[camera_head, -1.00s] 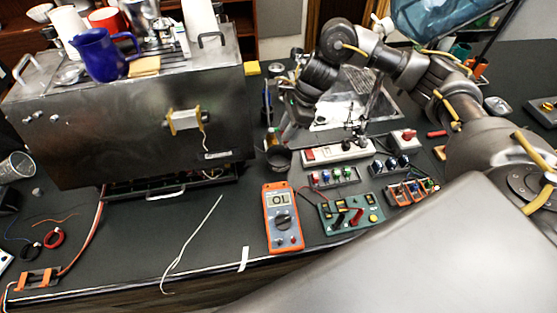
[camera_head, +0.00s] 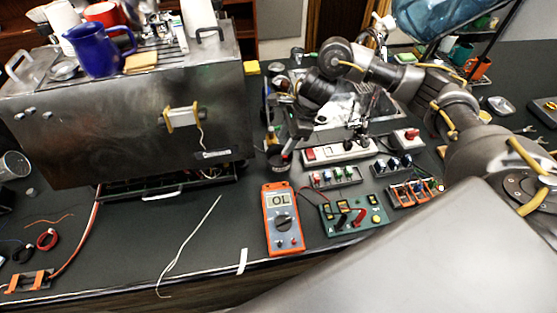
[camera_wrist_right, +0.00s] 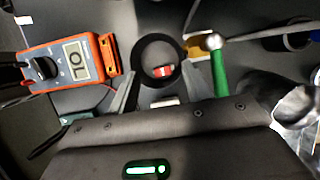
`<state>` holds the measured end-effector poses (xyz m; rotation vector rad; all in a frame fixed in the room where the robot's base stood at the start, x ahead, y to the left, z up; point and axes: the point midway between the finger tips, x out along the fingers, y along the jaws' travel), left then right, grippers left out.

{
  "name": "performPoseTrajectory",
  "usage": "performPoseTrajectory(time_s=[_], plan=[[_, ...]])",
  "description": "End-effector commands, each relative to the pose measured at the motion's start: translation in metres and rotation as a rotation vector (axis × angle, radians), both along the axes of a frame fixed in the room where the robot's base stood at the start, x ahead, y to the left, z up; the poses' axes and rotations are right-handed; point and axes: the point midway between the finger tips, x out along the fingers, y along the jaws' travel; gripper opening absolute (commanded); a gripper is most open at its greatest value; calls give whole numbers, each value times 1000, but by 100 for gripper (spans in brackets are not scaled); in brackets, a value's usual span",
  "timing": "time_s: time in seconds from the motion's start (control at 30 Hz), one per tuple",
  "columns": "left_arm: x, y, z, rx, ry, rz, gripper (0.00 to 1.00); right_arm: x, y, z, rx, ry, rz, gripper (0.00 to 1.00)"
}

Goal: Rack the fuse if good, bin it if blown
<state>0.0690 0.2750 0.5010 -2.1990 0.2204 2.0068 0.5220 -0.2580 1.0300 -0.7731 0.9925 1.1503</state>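The orange multimeter (camera_head: 283,217) lies on the bench and reads "OL"; it also shows in the right wrist view (camera_wrist_right: 68,62). A small round black bin (camera_head: 279,160) stands behind it. My right gripper (camera_head: 284,148) is over this bin, pointing down. In the right wrist view my right gripper (camera_wrist_right: 163,85) has its fingers apart, with the bin's dark rim (camera_wrist_right: 158,41) between and beyond them. A small red and white piece (camera_wrist_right: 163,70), possibly the fuse, shows inside the rim, touching neither finger. My left gripper is not in view.
A steel brewer (camera_head: 130,120) stands at the left with a blue jug (camera_head: 97,50) on top. A green test board (camera_head: 353,214), a power strip (camera_head: 340,151) and racks of small coloured parts (camera_head: 335,177) fill the bench right of the bin. A loose white wire (camera_head: 190,243) lies in front.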

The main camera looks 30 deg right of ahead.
Motion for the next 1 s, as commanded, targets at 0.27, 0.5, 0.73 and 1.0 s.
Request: performPoseTrajectory(time_s=[0.27, 0.5, 0.73, 1.0], plan=[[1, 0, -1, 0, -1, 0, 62, 0, 0, 1, 0, 0, 0, 50], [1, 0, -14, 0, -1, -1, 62, -2, -11, 24, 0, -5, 0, 50], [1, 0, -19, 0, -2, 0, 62, -6, -27, 66, -3, -6, 0, 50], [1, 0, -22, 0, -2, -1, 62, -9, -39, 95, -1, -2, 0, 50]])
